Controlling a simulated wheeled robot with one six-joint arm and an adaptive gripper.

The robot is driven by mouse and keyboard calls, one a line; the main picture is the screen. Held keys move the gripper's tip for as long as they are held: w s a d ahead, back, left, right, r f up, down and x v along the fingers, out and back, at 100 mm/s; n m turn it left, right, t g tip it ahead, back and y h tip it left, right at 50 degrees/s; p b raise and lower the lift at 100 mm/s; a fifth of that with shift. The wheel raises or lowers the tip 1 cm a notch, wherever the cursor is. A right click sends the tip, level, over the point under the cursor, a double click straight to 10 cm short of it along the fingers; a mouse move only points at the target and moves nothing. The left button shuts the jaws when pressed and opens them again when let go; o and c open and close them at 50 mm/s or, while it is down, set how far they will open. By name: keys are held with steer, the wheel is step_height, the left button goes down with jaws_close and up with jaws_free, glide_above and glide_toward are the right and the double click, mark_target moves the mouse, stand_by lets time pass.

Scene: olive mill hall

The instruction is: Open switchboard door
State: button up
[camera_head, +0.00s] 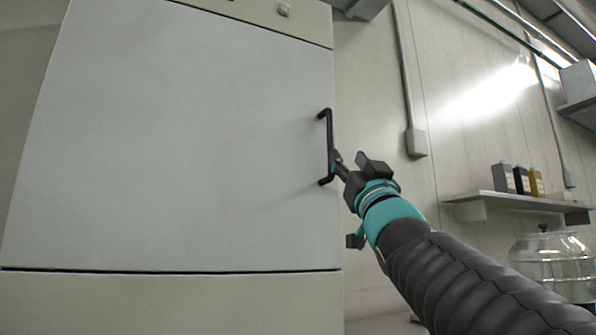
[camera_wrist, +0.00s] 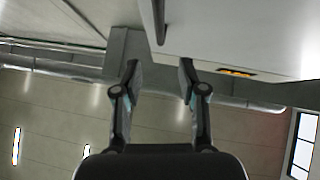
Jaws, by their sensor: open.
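The switchboard door (camera_head: 180,140) is a large pale grey panel filling the left of the head view, and it looks shut. A black bar handle (camera_head: 329,145) stands upright near its right edge. My gripper (camera_head: 350,164) is at the lower half of the handle, coming from the right. In the wrist view my gripper (camera_wrist: 159,75) has its two fingers apart, with nothing held between them. The handle's end (camera_wrist: 159,30) shows above the fingertips, in line with the gap. The door (camera_wrist: 240,35) shows at the upper right there. Whether a finger touches the handle I cannot tell.
A wall shelf (camera_head: 515,200) with several bottles (camera_head: 520,181) is at the right, above a glass jar (camera_head: 553,262). A conduit with a box (camera_head: 416,143) runs down the wall beside the cabinet.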

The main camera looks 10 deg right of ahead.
mark_target(332, 136)
steer(key=p+x, duration=0.4)
steer(key=x, duration=0.9)
steer(key=shift+w, duration=0.15)
jaws_close()
